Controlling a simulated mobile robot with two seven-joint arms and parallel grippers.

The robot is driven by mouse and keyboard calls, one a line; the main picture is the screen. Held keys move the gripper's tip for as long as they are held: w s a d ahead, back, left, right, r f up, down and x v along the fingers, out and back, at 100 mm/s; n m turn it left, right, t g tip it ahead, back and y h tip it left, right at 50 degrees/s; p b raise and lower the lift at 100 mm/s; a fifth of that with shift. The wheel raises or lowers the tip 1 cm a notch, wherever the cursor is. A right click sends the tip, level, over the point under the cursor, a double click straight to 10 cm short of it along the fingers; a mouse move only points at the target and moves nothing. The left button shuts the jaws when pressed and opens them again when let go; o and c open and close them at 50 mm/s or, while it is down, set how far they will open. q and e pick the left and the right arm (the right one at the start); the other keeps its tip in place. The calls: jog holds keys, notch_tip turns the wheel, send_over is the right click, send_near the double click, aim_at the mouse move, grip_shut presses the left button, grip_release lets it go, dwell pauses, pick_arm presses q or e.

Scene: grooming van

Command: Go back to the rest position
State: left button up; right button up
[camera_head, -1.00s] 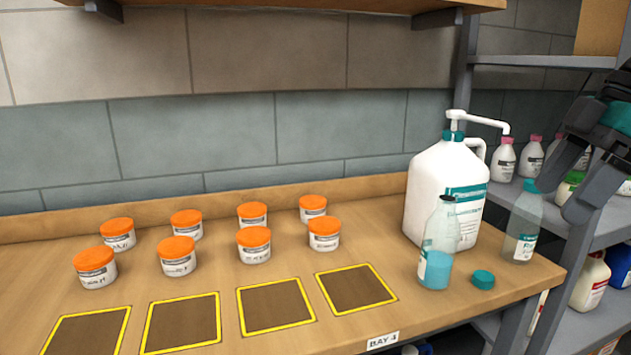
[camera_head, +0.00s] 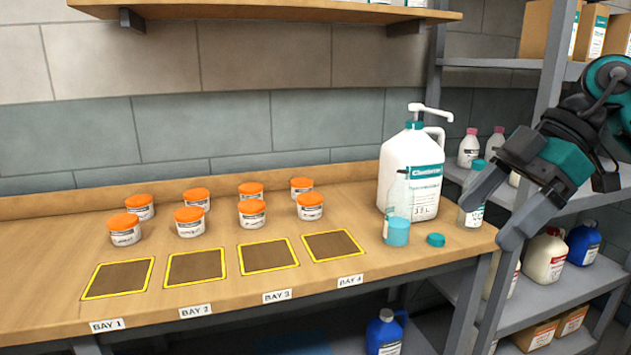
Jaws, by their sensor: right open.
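My right gripper (camera_head: 497,212) is open and empty at the right of the head view. Its fingers point down and to the left, in front of the shelving. It covers part of a clear bottle (camera_head: 470,214) with a teal cap near the bench's right end; I see no grip on the bottle. My left gripper is not in view. The wooden bench (camera_head: 40,300) carries several white jars with orange lids, such as this front one (camera_head: 309,207), in two rows. The marked bays, among them bay 4 (camera_head: 332,245), are empty.
A white pump jug (camera_head: 411,175) stands at the bench's right. In front of it are a bottle with blue liquid (camera_head: 397,231) and a loose teal cap (camera_head: 436,240). Grey shelving (camera_head: 545,295) with bottles and boxes is at the right. A wooden shelf (camera_head: 270,16) hangs above.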

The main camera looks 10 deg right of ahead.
jog(key=w+a+f+n+t+y+p, duration=0.1)
jog(key=w+a+f+t+y+p, duration=0.15)
jog(key=a+y, duration=0.55)
jog(key=w+a+f+n+t+y+p, duration=0.1)
jog(key=w+a+f+t+y, duration=0.15)
jog(key=a+y, duration=0.55)
notch_tip(320, 180, down, 14)
jog(key=d+m+t+h+p, duration=0.1)
jog(key=m+t+h+p, duration=0.1)
jog(key=m+t+h, duration=1.05)
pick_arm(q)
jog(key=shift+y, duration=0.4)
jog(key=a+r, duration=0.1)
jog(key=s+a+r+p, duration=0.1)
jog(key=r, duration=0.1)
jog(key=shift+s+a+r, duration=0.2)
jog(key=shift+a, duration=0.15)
pick_arm(e)
jog(key=s+d+f+m+g+h, duration=0.1)
jog(key=s+f+m+g+h, duration=0.2)
jog(key=s+f+g+h, duration=0.5)
jog(key=s+f, duration=0.6)
jog(key=f, duration=0.4)
jog(key=shift+s+f, duration=0.2)
jog(key=shift+s, duration=0.1)
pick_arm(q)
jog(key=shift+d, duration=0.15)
pick_arm(e)
jog(key=shift+d+h, duration=0.1)
jog(key=shift+h, duration=0.15)
